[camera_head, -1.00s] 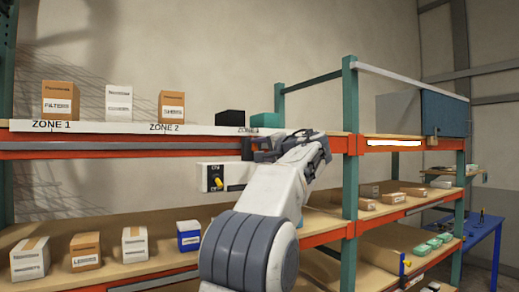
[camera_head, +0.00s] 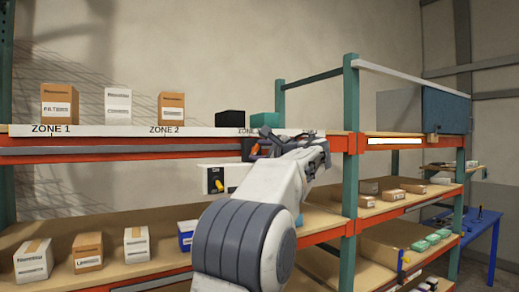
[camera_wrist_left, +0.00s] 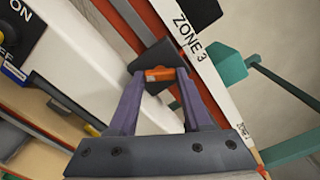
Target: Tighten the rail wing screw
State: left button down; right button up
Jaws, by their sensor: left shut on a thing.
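My left gripper (camera_wrist_left: 160,85) is shut on the orange wing screw (camera_wrist_left: 159,74) in the left wrist view, with one purple-grey finger on each side of it. The screw sits against a dark block (camera_wrist_left: 154,56) at the rail (camera_wrist_left: 130,20). In the head view the left gripper (camera_head: 262,145) is at the upper shelf's front edge near Zone 3, and a bit of orange shows there. The white console (camera_head: 204,172) with an ON/OFF switch and a yellow lever (camera_head: 218,187) hangs below, partly hidden by my arm. My right gripper is not in view.
Boxes stand on the upper shelf (camera_head: 59,104) at the left, beside a black box (camera_head: 230,118) and a teal box (camera_head: 265,120). More boxes (camera_head: 88,252) stand on the lower shelf. A green upright post (camera_head: 350,180) is right of my arm.

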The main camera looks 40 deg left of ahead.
pick_arm(q)
jog(key=shift+w+f+m, duration=0.1)
jog(key=shift+f+m, duration=0.15)
jog(key=shift+m, duration=0.45)
jog(key=c, duration=0.5)
grip_release()
jog(key=shift+d, duration=0.1)
jog(key=shift+o, duration=0.9)
jog(key=shift+r, duration=0.1)
jog(key=shift+d, duration=0.1)
jog(key=shift+s+d, duration=0.2)
jog(key=shift+d, duration=0.05)
jog(key=b+v, duration=0.5)
jog(key=v, duration=0.4)
jog(key=shift+d, duration=0.4)
jog(key=shift+s+r, duration=0.1)
jog(key=shift+s, duration=0.05)
